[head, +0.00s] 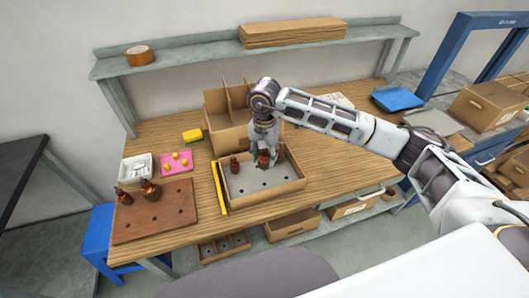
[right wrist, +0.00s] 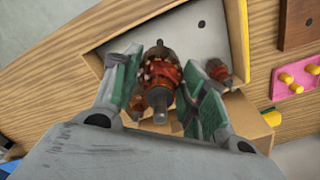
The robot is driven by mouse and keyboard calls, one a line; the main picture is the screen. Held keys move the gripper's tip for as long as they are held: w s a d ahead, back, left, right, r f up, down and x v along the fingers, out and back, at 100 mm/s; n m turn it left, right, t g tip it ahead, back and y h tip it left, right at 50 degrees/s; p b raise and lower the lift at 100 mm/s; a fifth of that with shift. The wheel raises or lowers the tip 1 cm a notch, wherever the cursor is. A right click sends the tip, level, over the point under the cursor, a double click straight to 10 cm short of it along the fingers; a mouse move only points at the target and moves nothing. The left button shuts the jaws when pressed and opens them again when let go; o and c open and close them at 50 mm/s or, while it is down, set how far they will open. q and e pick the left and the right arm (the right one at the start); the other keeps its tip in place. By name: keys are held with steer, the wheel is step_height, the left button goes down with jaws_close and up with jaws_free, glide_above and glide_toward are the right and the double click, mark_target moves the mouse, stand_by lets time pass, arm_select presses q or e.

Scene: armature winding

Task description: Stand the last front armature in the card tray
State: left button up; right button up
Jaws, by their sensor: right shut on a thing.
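The card tray (head: 268,199) is a cardboard box with a grey holed floor, on the middle of the wooden bench; its floor fills the top of the right wrist view (right wrist: 195,38). My right gripper (head: 265,154) is over the tray's back part, shut on a copper-red armature (head: 263,158). In the right wrist view the armature (right wrist: 160,85) sits between the green-padded fingers, its shaft pointing toward the camera. I cannot tell whether its lower end is in a hole. Another armature (head: 234,164) stands in the tray's back left. My left gripper is out of view.
A brown holed board (head: 155,222) at left bears two armatures (head: 149,188). A pink mat (head: 176,162) with yellow pieces, a white bin (head: 136,168) and a yellow block (head: 192,135) lie nearby. A divided carton (head: 222,112) stands behind the tray. The tray's front holes are empty.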

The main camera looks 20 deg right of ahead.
steer(key=shift+f+b, duration=0.6)
steer(key=shift+f, duration=1.7)
steer(key=shift+f+b, duration=0.45)
steer(key=shift+f, duration=1.15)
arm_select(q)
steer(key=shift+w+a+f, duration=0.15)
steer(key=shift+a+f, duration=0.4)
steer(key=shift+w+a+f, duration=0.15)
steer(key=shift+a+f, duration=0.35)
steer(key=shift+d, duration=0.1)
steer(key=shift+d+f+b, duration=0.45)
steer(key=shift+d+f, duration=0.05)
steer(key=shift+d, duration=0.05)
arm_select(e)
steer(key=shift+f, duration=0.45)
steer(key=shift+f, duration=0.1)
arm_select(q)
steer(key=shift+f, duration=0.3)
arm_select(e)
steer(key=shift+f, duration=0.2)
arm_select(q)
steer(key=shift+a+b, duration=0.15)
steer(key=shift+b, duration=0.2)
arm_select(e)
steer(key=shift+f, duration=0.1)
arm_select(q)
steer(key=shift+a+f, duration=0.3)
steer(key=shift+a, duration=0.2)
arm_select(e)
steer(key=shift+f, duration=0.25)
